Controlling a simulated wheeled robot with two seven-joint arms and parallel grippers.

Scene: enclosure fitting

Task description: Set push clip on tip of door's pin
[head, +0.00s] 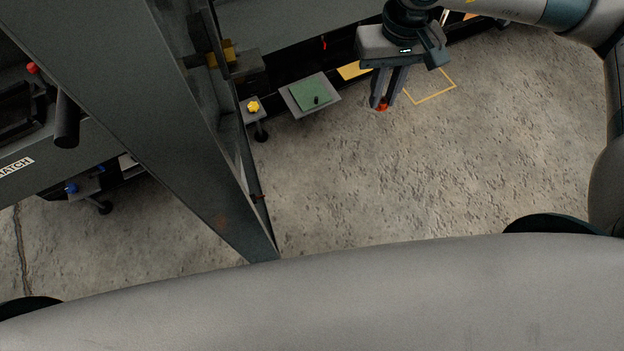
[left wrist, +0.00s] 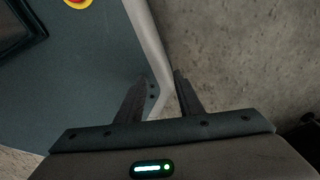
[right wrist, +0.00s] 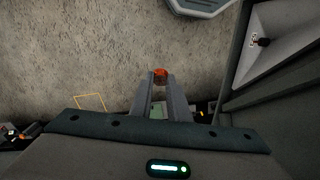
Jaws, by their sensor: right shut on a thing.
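My right gripper (head: 383,103) is shut on a small orange-red clip (head: 382,107), held at the fingertips above the floor. The clip also shows between the fingertips in the right wrist view (right wrist: 161,75). A tall grey door-like panel (head: 150,110) slants across the left of the head view, apart from the clip. A short dark peg (right wrist: 262,42), possibly the door's pin, stands out from a light grey plate at the right of the right wrist view, to the right of the clip. My left gripper (left wrist: 162,77) is open and empty beside a grey-green panel.
A grey tray (head: 331,104) with a green pad and a small dark piece stands left of my right gripper. A yellow knob (head: 253,106) sits on a bracket beside it. A yellow outline (head: 436,99) marks the floor. The open concrete floor (head: 400,180) is clear.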

